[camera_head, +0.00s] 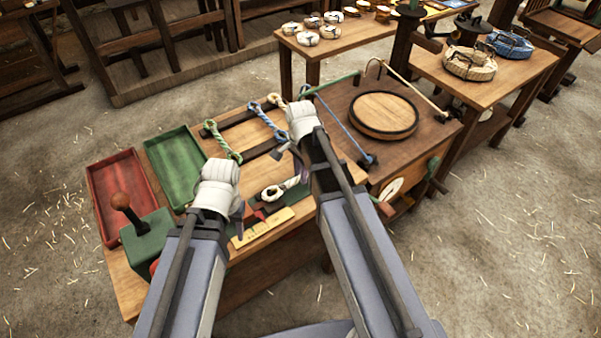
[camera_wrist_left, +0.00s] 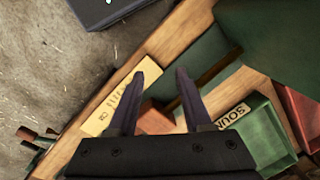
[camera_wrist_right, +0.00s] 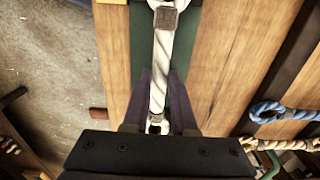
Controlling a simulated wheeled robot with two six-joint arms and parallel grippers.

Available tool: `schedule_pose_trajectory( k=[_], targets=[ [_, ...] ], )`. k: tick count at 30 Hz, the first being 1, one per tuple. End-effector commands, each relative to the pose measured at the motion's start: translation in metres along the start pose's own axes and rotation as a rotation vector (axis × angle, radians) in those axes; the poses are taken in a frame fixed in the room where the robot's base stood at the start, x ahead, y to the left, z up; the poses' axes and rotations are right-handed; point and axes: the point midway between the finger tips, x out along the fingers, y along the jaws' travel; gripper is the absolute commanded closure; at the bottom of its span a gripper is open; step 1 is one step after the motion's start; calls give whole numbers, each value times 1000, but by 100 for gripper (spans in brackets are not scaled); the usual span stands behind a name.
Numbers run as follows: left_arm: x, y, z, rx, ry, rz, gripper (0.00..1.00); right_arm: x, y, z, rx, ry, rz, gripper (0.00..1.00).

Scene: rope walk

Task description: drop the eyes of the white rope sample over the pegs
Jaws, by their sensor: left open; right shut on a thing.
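The white rope sample (camera_head: 287,185) lies on the near part of the workbench, and one eye shows as a loop at its left end. In the right wrist view the white rope (camera_wrist_right: 162,60) runs between the fingers of my right gripper (camera_wrist_right: 160,78), which is shut on it. A dark whipping (camera_wrist_right: 165,18) and part of an eye show at the top, and a small loop shows at the bottom. My left gripper (camera_wrist_left: 160,73) is open and empty above the bench's front edge, over a yellow rule (camera_wrist_left: 118,98) and a red block (camera_wrist_left: 156,118). I cannot make out the pegs.
A red tray (camera_head: 122,190) and a green tray (camera_head: 178,165) lie at the bench's left. Green-white (camera_head: 222,142) and blue-white (camera_head: 265,122) rope samples lie farther back. A round wooden lid (camera_head: 384,113) stands at right. A green box with a lever (camera_head: 147,240) stands at front left.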

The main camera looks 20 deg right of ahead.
Motion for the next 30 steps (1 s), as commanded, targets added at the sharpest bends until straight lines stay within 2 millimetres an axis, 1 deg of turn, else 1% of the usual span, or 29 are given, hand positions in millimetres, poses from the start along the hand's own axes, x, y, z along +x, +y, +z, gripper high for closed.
schedule_pose_trajectory(
  k=[19,20,28,29,30],
  targets=[
    [8,1,0,0,0,0,50,9,0,0,0,0,0,100],
    [8,1,0,0,0,0,50,8,0,0,0,0,0,72],
    [8,1,0,0,0,0,50,8,0,0,0,0,0,42],
    [8,1,0,0,0,0,50,8,0,0,0,0,0,40],
    [8,1,0,0,0,0,50,8,0,0,0,0,0,40]
  ],
)
